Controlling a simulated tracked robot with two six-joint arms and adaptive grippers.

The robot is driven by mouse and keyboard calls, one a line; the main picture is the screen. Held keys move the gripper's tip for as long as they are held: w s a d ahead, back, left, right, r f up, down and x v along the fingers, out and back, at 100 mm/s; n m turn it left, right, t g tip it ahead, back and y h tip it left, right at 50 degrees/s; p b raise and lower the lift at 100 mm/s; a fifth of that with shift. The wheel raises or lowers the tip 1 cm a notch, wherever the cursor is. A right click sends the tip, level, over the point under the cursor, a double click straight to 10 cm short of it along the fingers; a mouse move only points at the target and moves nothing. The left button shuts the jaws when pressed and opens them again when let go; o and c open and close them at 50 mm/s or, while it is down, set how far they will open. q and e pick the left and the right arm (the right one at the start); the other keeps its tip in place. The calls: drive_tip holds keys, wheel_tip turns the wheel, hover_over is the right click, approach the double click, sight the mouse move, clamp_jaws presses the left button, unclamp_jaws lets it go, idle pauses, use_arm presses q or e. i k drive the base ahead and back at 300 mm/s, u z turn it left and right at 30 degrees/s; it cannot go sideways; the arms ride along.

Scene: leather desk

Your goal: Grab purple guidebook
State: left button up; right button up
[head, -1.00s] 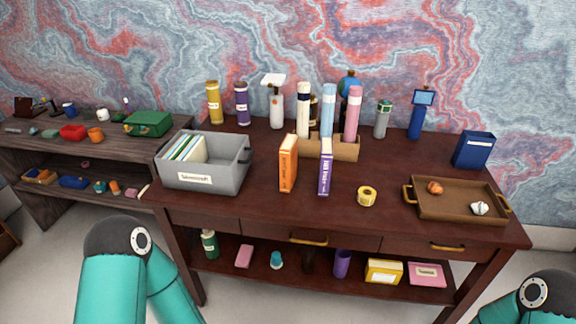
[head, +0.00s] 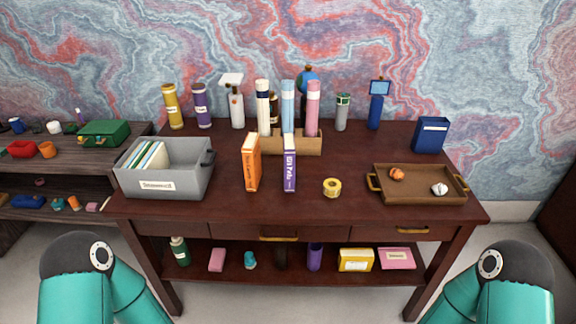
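The purple guidebook (head: 290,169) stands upright on the dark red-brown desk (head: 236,206), near its middle, with its spine and white lettering facing me. An orange book (head: 251,162) stands upright just to its left, with a gap between them. Both of my arms show only as teal and dark links at the lower left and lower right corners. Neither gripper is in view, and nothing of mine touches the guidebook.
A grey bin (head: 165,185) with files stands on the left. A brown tray (head: 418,184) with two small items is farther right. A holder (head: 291,142) with tall tubes stands behind. The desk's front strip is clear.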

sight(289, 149)
drive_tip(key=z, duration=0.5)
drive_tip(key=i, duration=0.2)
drive_tip(key=u, duration=2.7)
drive_tip(key=k, duration=1.05)
drive_tip(key=z, duration=1.15)
drive_tip(key=i, duration=1.1)
